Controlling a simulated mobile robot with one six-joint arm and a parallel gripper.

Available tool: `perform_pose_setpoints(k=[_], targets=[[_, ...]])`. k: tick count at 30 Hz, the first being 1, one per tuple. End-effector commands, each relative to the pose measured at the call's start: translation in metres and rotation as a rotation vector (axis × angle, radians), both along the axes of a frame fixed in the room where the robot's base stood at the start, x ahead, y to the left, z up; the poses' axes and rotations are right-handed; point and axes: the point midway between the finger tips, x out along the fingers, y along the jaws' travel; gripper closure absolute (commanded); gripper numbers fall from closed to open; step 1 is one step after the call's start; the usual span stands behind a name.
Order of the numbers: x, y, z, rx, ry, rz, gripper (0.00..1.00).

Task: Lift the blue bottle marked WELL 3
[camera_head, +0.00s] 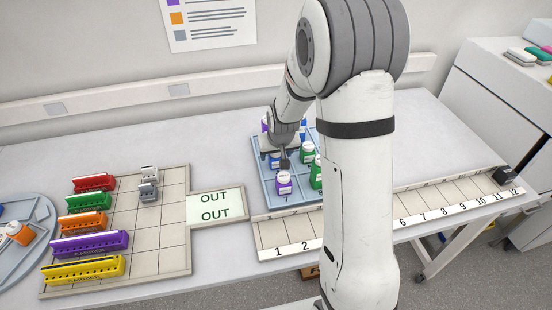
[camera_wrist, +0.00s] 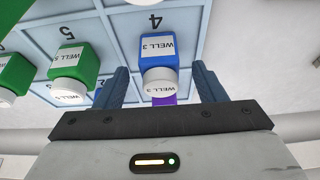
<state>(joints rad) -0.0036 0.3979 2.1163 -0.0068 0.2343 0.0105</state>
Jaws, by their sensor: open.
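The blue bottle marked WELL 3 (camera_wrist: 158,46) has a white cap and stands in the tray compartment numbered 4. In the head view, a blue bottle (camera_head: 275,162) shows beside my gripper (camera_head: 285,161), partly hidden by it. In the wrist view, my gripper (camera_wrist: 159,72) is open, with one blue finger on each side of the WELL 3 bottle and a gap on both sides. Nothing is held. The blue tray (camera_head: 258,182) is partly hidden behind my arm in the head view.
A purple bottle (camera_head: 284,184) stands in compartment 7, in front of the blue one. Green bottles (camera_head: 307,153) stand to the right. The numbered strip (camera_head: 282,250) runs along the front. The OUT pad (camera_head: 230,222) is empty. Coloured racks (camera_head: 90,243) stand at left.

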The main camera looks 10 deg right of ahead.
Motion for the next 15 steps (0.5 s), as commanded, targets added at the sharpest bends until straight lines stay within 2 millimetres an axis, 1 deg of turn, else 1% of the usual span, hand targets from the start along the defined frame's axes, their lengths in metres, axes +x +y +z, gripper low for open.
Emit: perform_pose_setpoints(k=[3, 6, 9, 15], targets=[[0.005, 0.0, -0.014, 0.0, 0.004, 0.0, 0.36], [0.008, 0.0, -0.022, 0.0, 0.002, 0.0, 0.36], [0.009, 0.0, -0.026, 0.0, 0.001, -0.001, 0.36], [0.01, -0.001, -0.026, -0.001, 0.0, -0.001, 0.36]])
